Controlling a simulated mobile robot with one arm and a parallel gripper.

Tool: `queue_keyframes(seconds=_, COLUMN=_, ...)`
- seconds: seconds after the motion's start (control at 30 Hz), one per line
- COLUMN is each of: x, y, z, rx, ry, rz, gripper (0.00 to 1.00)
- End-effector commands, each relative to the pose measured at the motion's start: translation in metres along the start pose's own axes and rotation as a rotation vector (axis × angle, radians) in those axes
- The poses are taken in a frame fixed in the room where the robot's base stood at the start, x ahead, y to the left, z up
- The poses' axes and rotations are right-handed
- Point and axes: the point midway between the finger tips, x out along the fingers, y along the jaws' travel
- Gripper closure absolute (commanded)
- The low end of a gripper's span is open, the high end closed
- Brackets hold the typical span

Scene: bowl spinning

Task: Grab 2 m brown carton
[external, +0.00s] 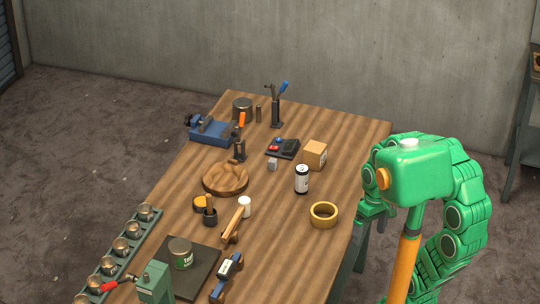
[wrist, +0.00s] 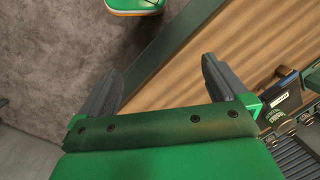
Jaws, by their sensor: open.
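A small brown carton (external: 315,155) sits upright on the wooden table, right of centre toward the back. My gripper (external: 374,217) is at the table's right edge, in front of and to the right of the carton and well apart from it. In the wrist view my gripper (wrist: 160,88) has its two dark fingers wide apart with nothing between them. The carton is not in the wrist view, which shows the table's edge and the floor.
A black tray (external: 284,148) is left of the carton. The table's back right corner is clear.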

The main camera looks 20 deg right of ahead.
Motion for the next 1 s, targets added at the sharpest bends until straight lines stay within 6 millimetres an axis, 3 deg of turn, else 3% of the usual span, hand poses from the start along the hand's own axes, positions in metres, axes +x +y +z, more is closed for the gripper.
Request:
queue_keyframes(seconds=0.3, x=-0.021, y=-0.043, z=-0.097, rx=-0.308, ry=0.14, rz=-0.228, gripper=0.0)
queue_keyframes(seconds=0.53, x=-0.039, y=-0.057, z=-0.167, rx=-0.474, ry=0.287, rz=-0.366, gripper=0.0)
queue_keyframes(seconds=0.77, x=-0.058, y=-0.054, z=-0.237, rx=-0.59, ry=0.464, rz=-0.469, gripper=0.0)
queue_keyframes(seconds=1.0, x=-0.07, y=-0.028, z=-0.31, rx=-0.653, ry=0.666, rz=-0.524, gripper=0.0)
